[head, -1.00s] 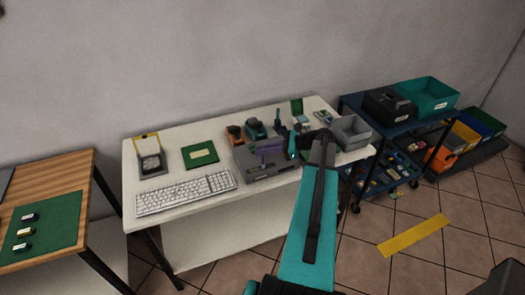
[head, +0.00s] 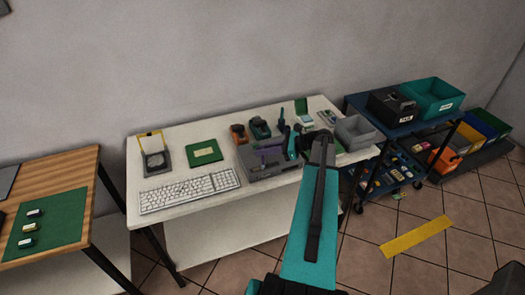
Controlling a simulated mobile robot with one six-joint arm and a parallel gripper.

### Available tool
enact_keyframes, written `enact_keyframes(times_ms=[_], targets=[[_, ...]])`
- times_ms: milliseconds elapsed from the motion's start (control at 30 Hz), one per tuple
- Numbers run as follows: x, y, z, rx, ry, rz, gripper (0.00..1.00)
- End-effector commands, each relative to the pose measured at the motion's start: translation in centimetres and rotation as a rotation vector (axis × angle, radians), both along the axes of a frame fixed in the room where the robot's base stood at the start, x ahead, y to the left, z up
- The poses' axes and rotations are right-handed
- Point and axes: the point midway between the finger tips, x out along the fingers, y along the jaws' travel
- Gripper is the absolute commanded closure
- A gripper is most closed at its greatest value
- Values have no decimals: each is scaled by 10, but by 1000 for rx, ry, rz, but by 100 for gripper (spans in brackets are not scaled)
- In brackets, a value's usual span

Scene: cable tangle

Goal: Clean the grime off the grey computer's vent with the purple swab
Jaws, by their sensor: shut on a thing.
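The grey computer (head: 266,173) is a low box near the middle of the white table, behind my arm. A purple swab (head: 268,153) shows as a small purple shape over the computer's top. My gripper (head: 284,151) is at the computer's right side, close to its top, and is shut on the purple swab. The view is too small to tell whether the swab's tip touches the computer. The vent and its grime cannot be made out.
A white keyboard (head: 190,191) lies left of the computer on the white table (head: 150,217). An orange tool (head: 238,133) and a teal tool (head: 260,128) stand behind the computer.

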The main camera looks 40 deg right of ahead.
Motion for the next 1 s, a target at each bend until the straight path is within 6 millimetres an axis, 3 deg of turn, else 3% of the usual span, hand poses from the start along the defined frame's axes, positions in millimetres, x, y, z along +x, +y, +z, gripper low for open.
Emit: enact_keyframes(times_ms=[1000], targets=[[7,17,-1,0,0,1,100]])
